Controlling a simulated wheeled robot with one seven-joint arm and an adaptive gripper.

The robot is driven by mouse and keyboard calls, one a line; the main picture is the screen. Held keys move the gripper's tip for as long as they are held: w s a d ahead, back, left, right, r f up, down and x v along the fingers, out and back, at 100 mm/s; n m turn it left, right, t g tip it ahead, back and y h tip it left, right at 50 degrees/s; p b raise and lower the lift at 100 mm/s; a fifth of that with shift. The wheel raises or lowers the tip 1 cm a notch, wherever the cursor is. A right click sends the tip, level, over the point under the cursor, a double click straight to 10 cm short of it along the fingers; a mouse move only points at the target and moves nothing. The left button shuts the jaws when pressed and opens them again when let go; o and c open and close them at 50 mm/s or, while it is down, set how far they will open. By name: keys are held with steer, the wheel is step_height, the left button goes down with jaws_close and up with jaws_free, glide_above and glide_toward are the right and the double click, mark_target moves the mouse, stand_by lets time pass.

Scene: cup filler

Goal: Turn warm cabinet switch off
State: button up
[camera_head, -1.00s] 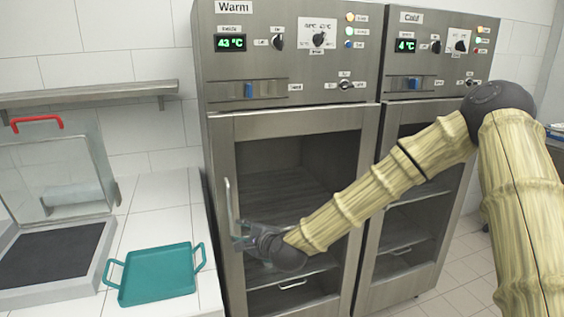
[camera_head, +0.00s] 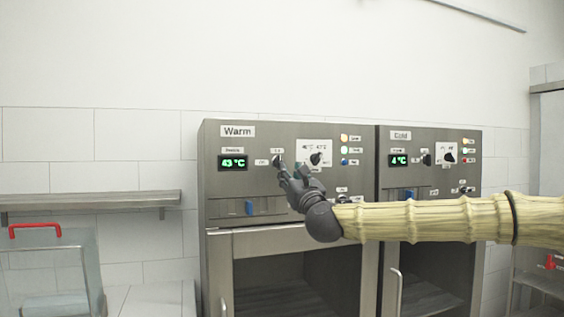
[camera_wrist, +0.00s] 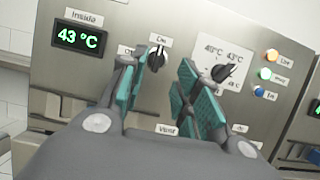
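The warm cabinet (camera_head: 222,205) stands in the middle of the head view, with its "Warm" label and a green 43 °C display (camera_head: 233,163). Its black on/off switch knob (camera_head: 279,160) is right of the display; in the wrist view the knob (camera_wrist: 157,59) shows between my fingers and beyond their tips, pointing roughly upward. My gripper (camera_head: 290,172) is open just below and in front of the knob. In the wrist view my gripper (camera_wrist: 157,80) has its teal finger pads apart, with nothing between them. I cannot tell whether a finger touches the panel.
A temperature dial (camera_head: 316,159) and indicator lights (camera_head: 344,149) sit right of the switch. A blue slider (camera_head: 249,208) is below it. The cold cabinet (camera_head: 440,142) adjoins on the right. A wall shelf (camera_head: 90,199) and a red-handled lid (camera_head: 35,229) are at left.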

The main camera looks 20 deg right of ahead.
mark_target(281, 160)
steer(key=p+x, duration=0.2)
steer(key=x, duration=0.6)
steer(key=shift+w, duration=0.2)
jaws_close()
